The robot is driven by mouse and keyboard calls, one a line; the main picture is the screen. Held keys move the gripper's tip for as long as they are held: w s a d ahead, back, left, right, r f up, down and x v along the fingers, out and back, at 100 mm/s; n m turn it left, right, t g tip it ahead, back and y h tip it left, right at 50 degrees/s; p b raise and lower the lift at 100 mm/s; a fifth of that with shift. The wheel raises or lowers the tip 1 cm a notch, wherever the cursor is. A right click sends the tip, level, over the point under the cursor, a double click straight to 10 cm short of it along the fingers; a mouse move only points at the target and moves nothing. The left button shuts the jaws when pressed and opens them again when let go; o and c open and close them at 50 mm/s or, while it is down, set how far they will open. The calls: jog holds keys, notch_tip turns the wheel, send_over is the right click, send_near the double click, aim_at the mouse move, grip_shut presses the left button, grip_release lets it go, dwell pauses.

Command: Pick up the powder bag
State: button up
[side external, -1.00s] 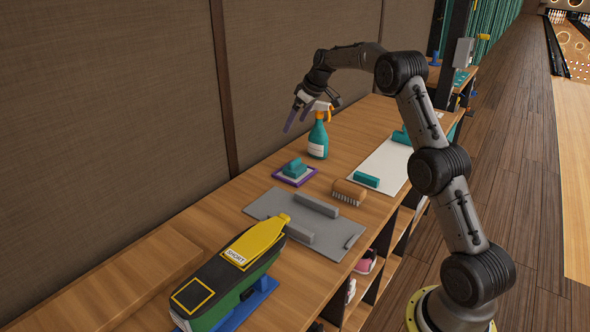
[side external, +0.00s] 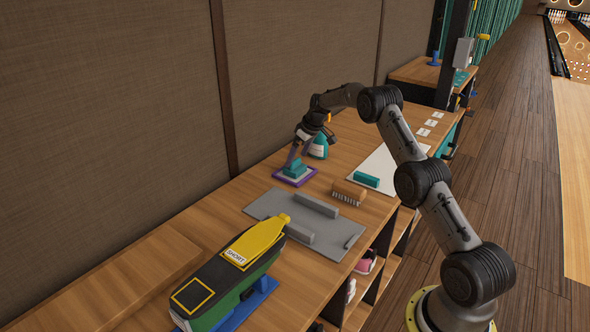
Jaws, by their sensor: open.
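A small teal block-like item (side external: 295,170), which looks like the powder bag, sits on a purple-edged pad (side external: 280,178) on the wooden counter. My gripper (side external: 298,158) points down at it from above, with its fingers open. The fingertips are at or just above the item's top, and I cannot tell whether they touch it.
A teal spray bottle (side external: 319,148) stands close behind my gripper, partly hidden. A grey tray (side external: 265,207) with raised bars, a brush (side external: 348,192) and a teal roll (side external: 366,179) on a white sheet (side external: 386,160) lie nearby. A green-yellow machine (side external: 230,275) stands in front.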

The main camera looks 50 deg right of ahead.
aim_at(296, 161)
jog(key=x, duration=0.4)
jog(key=shift+s+f, duration=0.15)
jog(key=shift+s, duration=0.05)
jog(key=shift+c, duration=0.2)
jog(key=c, duration=1)
